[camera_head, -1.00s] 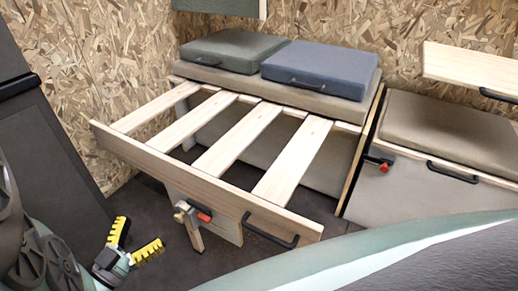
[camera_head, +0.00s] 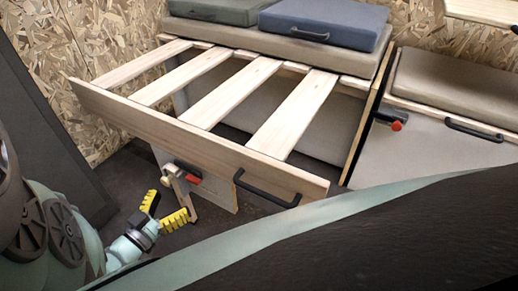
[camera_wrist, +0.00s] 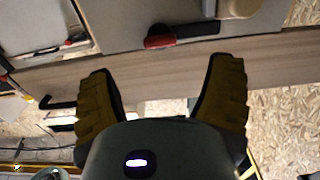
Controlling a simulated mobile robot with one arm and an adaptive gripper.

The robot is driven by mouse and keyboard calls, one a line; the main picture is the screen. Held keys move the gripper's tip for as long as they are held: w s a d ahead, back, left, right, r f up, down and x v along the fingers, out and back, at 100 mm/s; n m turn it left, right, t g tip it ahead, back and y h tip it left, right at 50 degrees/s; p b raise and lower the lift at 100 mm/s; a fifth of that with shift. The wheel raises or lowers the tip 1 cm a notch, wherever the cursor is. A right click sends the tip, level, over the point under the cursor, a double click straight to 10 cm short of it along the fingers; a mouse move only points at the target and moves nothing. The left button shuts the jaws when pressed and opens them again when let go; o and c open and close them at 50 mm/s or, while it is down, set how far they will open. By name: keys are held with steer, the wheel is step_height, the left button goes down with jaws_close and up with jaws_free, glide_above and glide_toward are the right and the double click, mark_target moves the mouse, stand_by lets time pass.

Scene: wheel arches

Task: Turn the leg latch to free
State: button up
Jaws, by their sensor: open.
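The leg latch (camera_head: 188,174), a dark lever with a red tip, sits under the front board of the slatted bed frame (camera_head: 200,128), by the folded leg panel. In the wrist view the red and black latch (camera_wrist: 178,38) lies beyond the fingertips, with a beige round part at the top edge. My gripper (camera_head: 170,202) has yellow fingers and is open and empty, just below and left of the latch in the head view. In the wrist view my gripper (camera_wrist: 166,68) shows its fingers spread on both sides of the latch's line, apart from it.
A black handle (camera_head: 266,190) is on the front board, right of the latch. Another red-knobbed latch (camera_head: 390,121) sits on the right-hand bench (camera_head: 420,155). Cushions (camera_head: 325,20) lie at the back. A curved dark and green surface fills the lower right. Dark floor shows around the gripper.

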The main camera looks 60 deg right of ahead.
mark_target(191, 182)
steer(key=d, duration=0.3)
steer(key=d+b, duration=0.1)
steer(key=d, duration=0.5)
steer(key=shift+w, duration=0.4)
steer(key=shift+a, duration=0.1)
steer(key=c, duration=1.3)
